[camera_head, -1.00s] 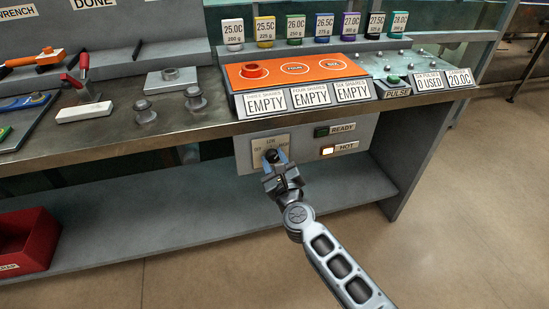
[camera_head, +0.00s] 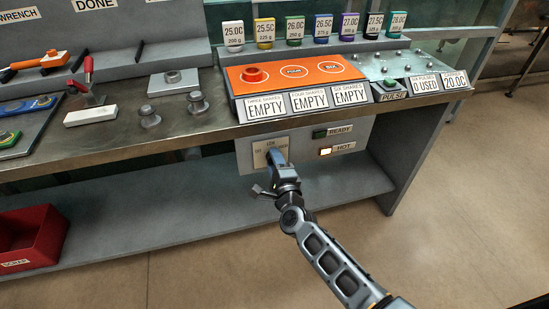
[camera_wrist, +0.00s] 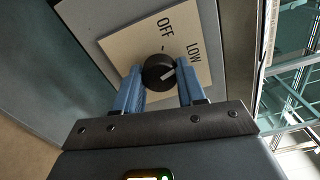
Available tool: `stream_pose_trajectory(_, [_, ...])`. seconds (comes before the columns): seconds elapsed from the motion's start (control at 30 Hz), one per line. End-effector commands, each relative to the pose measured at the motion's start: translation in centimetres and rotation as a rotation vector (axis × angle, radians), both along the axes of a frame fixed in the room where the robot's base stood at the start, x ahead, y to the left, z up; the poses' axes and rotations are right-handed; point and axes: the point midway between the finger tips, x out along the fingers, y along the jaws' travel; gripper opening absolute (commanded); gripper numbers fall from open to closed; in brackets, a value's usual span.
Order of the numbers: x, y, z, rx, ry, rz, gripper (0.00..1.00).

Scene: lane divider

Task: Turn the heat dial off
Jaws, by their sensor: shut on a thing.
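In the head view my gripper (camera_head: 277,158) is at the plate below the bench top and hides the dial.
The amber HOT lamp (camera_head: 325,152) is lit and the green READY lamp (camera_head: 320,134) looks dark. The bench top (camera_head: 190,128) overhangs the dial panel. A lower shelf (camera_head: 190,215) runs beneath, with a red bin (camera_head: 40,240) at left.

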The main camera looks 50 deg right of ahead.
Motion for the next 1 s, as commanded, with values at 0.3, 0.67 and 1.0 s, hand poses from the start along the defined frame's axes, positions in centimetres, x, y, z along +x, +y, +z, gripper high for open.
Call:
stream_pose_trajectory(0.3, [-0.06, 0.07, 0.11, -0.247, 0.172, 0.002, 0.09])
stream_pose_trajectory(0.67, [-0.05, 0.04, 0.09, -0.495, 0.339, 0.002, 0.09])
stream_pose_trajectory(1.0, [-0.06, 0.06, -0.02, -0.629, 0.428, 0.002, 0.09])
